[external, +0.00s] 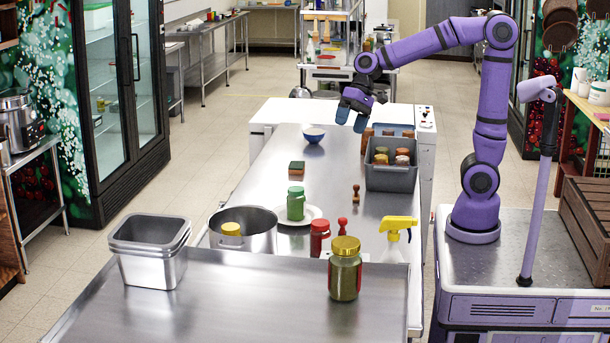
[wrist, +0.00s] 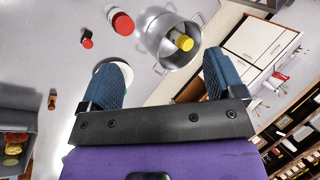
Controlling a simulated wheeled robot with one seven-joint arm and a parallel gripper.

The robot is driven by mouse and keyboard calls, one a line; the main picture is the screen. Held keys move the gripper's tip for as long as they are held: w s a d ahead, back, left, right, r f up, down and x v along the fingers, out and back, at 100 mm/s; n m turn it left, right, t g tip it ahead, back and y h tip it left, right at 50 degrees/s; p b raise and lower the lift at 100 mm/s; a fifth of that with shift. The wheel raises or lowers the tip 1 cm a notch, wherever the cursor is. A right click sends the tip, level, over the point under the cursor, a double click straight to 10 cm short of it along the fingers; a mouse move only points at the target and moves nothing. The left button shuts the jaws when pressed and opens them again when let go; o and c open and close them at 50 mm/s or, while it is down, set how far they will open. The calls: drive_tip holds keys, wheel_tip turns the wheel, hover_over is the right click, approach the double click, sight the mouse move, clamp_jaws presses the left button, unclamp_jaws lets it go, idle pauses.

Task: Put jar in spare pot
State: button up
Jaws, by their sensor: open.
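A metal pot (external: 262,243) with loop handles stands on the steel counter; it also shows in the wrist view (wrist: 158,38). A yellow-lidded jar (external: 231,232) is inside it, its lid showing in the wrist view (wrist: 185,43). A green jar (external: 296,205) stands on a white plate. A red-lidded jar (external: 320,236) stands right of the pot. A larger gold-lidded jar (external: 345,274) stands on the near counter. My gripper (external: 352,118) is open and empty, raised above the far end of the counter, well away from the pot.
A grey crate (external: 392,178) with several jars sits at the counter's right edge. A blue bowl (external: 313,135), a sponge (external: 296,168), a red shaker (external: 342,225), a brown wooden piece (external: 356,195) and a yellow-topped spray bottle (external: 398,228) stand about. Nested steel bins (external: 150,262) are front left.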

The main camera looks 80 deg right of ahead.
drive_tip(key=s+d+n+t+h, duration=0.1)
drive_tip(key=s+d+n+h, duration=0.1)
drive_tip(key=s, duration=0.8)
drive_tip(key=s+d+n+t+h, duration=0.1)
drive_tip(key=s+d+n+h, duration=0.2)
drive_tip(key=s, duration=0.8)
drive_tip(key=d+n, duration=0.2)
drive_tip(key=shift+s+d+f, duration=0.15)
drive_tip(key=shift+d+f, duration=0.2)
drive_tip(key=shift+d, duration=0.05)
